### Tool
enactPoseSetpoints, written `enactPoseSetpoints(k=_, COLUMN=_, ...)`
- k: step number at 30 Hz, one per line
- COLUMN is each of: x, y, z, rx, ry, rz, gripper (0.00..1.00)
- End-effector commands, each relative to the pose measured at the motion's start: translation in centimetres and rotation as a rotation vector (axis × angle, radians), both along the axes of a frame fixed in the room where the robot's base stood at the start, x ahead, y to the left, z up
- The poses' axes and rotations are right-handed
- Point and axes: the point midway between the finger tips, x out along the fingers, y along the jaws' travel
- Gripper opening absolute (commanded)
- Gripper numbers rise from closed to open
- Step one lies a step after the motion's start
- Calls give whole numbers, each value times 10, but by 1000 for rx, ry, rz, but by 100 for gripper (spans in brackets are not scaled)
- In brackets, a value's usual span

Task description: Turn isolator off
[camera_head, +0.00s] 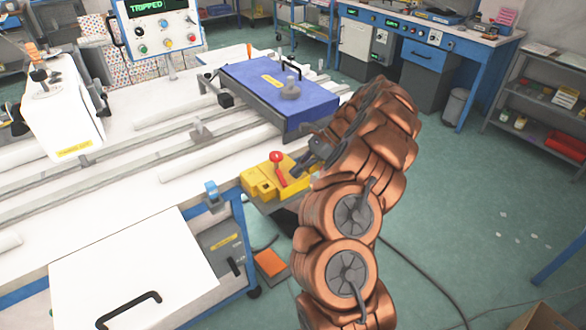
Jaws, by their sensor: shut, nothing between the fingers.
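A yellow box (262,187) sits at the front edge of the white machine table, and I take it to be the isolator. A red handle with a round knob (276,157) stands up from it, leaning slightly. My gripper (300,170) is just to the right of the red handle, low over the right part of the yellow box. Its fingers are small and dark, and look shut with nothing held. I cannot tell whether the fingertips touch the handle or the box. My copper-coloured arm reaches in from the lower right and hides what lies behind it.
A control panel (158,28) at the back left shows "TRIPPED". A blue plate (280,85) with a grey knob lies behind the gripper. A white sewing head (62,105) stands at left. A white cover with a black handle (130,275) is in front. Green floor is open at right.

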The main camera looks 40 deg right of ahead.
Motion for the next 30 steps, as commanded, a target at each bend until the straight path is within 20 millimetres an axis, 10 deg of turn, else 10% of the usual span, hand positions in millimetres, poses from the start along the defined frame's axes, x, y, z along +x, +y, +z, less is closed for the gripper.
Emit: enactPoseSetpoints(k=30, x=6, y=23, z=2, rx=-2, ry=-5, rz=-29, gripper=0)
